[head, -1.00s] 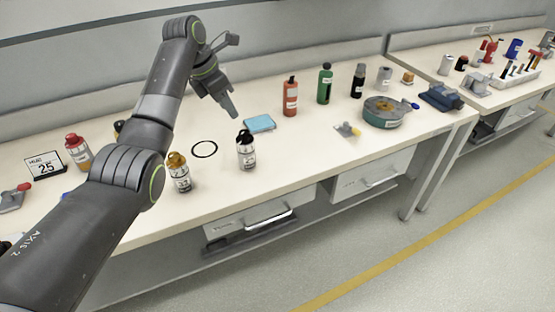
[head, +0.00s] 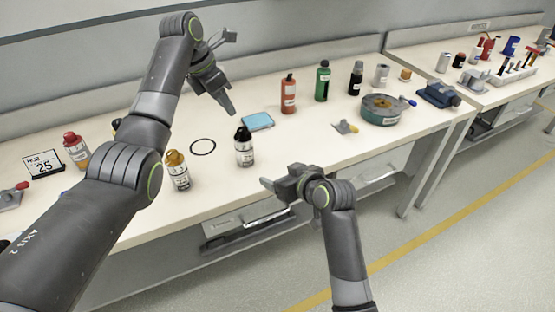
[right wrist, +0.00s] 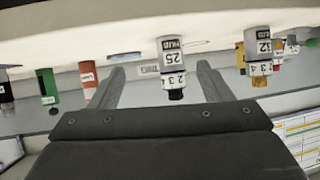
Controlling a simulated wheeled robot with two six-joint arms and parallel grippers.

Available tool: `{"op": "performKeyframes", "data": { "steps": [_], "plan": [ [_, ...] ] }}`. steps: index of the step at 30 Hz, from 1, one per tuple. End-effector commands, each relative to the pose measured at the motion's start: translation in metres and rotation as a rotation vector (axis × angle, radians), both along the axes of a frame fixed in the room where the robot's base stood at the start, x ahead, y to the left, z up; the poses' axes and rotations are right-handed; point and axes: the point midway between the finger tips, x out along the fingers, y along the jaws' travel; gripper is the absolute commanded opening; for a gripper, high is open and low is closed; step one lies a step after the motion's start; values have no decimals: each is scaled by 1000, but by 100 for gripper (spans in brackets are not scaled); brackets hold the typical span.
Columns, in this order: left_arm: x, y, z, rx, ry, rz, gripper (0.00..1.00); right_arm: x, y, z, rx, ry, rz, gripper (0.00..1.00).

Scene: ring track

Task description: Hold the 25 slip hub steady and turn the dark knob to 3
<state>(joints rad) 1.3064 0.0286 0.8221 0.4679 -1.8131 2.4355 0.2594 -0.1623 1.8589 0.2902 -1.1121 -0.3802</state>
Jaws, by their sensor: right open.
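A blue pad (head: 258,121), a red bottle (head: 288,95) and a green bottle (head: 322,82) are further back. A sign (head: 44,162) reads HUB 25.

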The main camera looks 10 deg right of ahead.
Motion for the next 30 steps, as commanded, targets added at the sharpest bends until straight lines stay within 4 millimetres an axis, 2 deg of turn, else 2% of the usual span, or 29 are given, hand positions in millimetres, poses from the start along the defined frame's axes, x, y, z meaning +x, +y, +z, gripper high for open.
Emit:
{"op": "performKeyframes", "data": {
  "steps": [1,3,6,9,14,30],
  "plan": [
    [0,0,0,0,0,0,36,0,4,19,-1,-36,16,72],
    [0,0,0,0,0,0,36,0,8,37,-4,-69,33,72],
    [0,0,0,0,0,0,36,-1,11,52,-11,-98,48,72],
    [0,0,0,0,0,0,36,1,14,56,-12,-109,55,72],
    [0,0,0,0,0,0,36,13,21,51,-12,-108,56,72],
    [0,0,0,0,0,0,36,76,55,20,-13,-107,55,72]
  ]
}}
